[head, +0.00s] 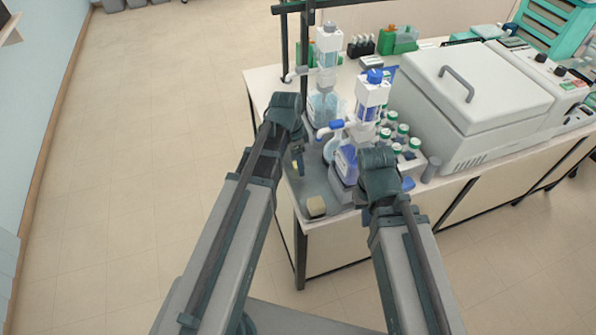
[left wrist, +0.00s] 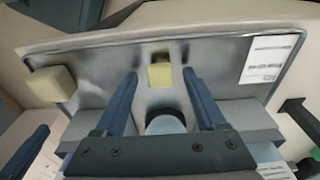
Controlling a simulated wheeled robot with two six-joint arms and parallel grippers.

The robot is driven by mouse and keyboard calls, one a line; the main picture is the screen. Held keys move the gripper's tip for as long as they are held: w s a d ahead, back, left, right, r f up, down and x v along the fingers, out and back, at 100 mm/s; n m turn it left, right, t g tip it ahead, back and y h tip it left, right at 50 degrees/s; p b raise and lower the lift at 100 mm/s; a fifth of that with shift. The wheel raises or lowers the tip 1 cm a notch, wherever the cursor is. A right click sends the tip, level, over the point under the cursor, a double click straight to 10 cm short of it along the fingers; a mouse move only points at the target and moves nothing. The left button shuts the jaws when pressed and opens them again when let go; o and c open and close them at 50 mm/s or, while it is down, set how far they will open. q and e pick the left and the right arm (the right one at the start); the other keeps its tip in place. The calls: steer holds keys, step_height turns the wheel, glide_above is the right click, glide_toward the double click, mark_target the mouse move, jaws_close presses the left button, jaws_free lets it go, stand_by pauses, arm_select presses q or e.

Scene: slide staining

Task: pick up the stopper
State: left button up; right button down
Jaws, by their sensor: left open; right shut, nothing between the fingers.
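My left gripper (left wrist: 160,80) is open and points down over a grey tray (left wrist: 105,62). A small pale yellow block (left wrist: 160,74), which may be the stopper, lies between and just beyond its fingertips, with gaps on both sides. A second pale yellow block (left wrist: 50,85) is near the tray's left end; one such block (head: 316,207) shows at the tray's front corner in the head view. In the head view my left gripper (head: 297,162) is low over the tray, mostly behind its wrist. My right gripper (head: 378,185) is beside the bottles, its fingers hidden.
The tray's front-left part looks clear apart from the block.

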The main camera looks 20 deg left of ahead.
arm_select(q)
steer(key=shift+c, duration=0.3)
jaws_close()
stand_by(0.3)
step_height(320, 180, up, 7)
steer(key=p, duration=0.7)
steer(key=shift+r, duration=0.1)
steer(key=shift+r+p, duration=0.15)
steer(key=shift+p, duration=0.25)
